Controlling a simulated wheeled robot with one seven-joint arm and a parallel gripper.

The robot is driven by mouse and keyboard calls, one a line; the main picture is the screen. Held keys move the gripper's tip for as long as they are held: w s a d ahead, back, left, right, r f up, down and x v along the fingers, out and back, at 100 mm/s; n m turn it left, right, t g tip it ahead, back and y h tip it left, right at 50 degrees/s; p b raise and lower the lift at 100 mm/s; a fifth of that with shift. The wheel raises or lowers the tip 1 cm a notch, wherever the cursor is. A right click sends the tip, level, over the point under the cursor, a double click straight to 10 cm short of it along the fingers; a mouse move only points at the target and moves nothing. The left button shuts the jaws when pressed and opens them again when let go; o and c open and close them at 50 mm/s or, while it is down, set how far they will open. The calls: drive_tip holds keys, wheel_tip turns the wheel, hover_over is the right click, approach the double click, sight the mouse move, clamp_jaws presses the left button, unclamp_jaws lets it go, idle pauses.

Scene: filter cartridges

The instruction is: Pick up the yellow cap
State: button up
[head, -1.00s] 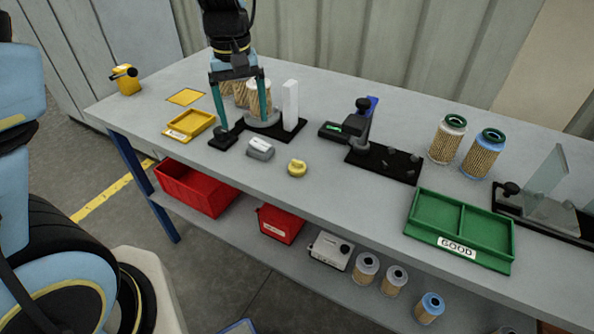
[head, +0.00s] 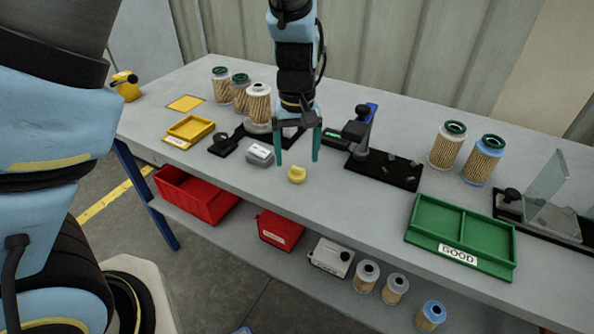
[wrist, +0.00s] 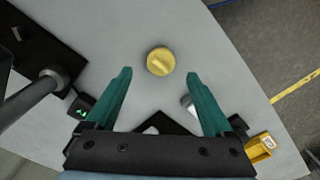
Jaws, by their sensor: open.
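The yellow cap (head: 297,174) is a small round piece lying on the grey table near its front edge. In the wrist view the cap (wrist: 160,61) shows from above with a raised bar across its top, lying beyond the fingertips and centred between them. My gripper (head: 298,162) is open and empty, its two teal fingers pointing down just behind and above the cap. The fingers also show in the wrist view (wrist: 158,76), spread to either side. I cannot tell the exact height of the fingertips over the table.
A grey device (head: 260,154) sits just left of the cap. A black stand with a clamp (head: 383,172) is to the right, and the green GOOD tray (head: 411,226) further right. A yellow tray (head: 188,131) and filter cartridges (head: 258,103) stand to the left.

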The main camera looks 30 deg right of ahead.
sight(297, 168)
wheel_tip(297, 168, down, 4)
drive_tip(key=shift+s+a+f+p, duration=0.1)
drive_tip(key=shift+s+p, duration=0.05)
drive_tip(key=shift+p, duration=0.2)
drive_tip(key=shift+c, duration=0.4)
drive_tip(key=c, duration=1.1)
